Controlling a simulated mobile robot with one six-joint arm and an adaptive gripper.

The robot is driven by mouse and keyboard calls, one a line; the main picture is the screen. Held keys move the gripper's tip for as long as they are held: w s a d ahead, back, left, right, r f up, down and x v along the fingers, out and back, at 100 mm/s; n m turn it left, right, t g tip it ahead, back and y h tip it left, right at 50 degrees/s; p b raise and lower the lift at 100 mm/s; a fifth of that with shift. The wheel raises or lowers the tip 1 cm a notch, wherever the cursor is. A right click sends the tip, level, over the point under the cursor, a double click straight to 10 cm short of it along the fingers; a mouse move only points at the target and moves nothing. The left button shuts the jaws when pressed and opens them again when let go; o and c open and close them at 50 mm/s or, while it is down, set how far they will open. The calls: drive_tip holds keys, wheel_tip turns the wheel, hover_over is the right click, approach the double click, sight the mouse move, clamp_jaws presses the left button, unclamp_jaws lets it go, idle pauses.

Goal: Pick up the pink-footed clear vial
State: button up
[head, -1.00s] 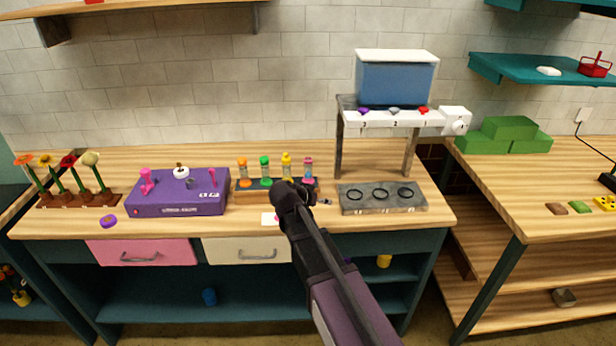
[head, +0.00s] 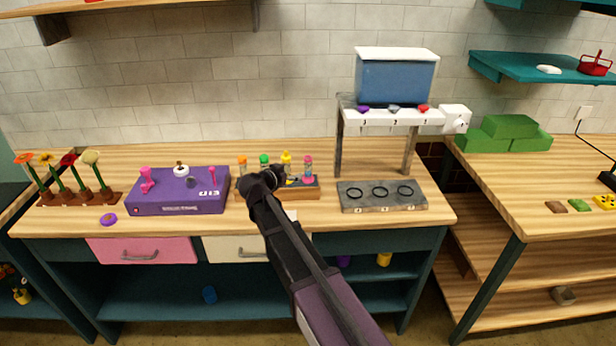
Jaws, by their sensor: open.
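The pink-footed clear vial (head: 308,169) stands upright at the right end of a wooden rack (head: 308,192), with pink at its top and foot. To its left are the yellow vial (head: 286,158), the green vial (head: 264,159) and the orange vial (head: 242,163), with their lower parts partly hidden by my arm. My gripper (head: 288,181) is open in front of the rack, just left of the pink-footed vial. Its dark fingers are small in the picture and point right. I cannot tell whether they touch any vial.
A purple machine (head: 178,193) stands left of the rack. A grey plate with black rings (head: 382,197) lies to the right, under a dispenser (head: 396,80) on legs. Flowers in a brown holder (head: 80,198) stand at far left.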

sight(305, 168)
drive_tip(key=b+x, duration=0.2)
drive_tip(key=x, duration=0.5)
drive_tip(key=shift+w+d+f, duration=0.15)
drive_tip(key=shift+w, duration=0.15)
drive_tip(key=shift+a+f+b+x, duration=0.15)
drive_tip(key=shift+b+x, duration=0.45)
drive_tip(key=shift+x, duration=0.5)
drive_tip(key=shift+a+f+b+x, duration=0.1)
drive_tip(key=shift+b+x, duration=0.5)
drive_tip(key=shift+x, duration=0.55)
drive_tip(key=shift+w+d, duration=0.25)
drive_tip(key=shift+d, duration=0.05)
clamp_jaws()
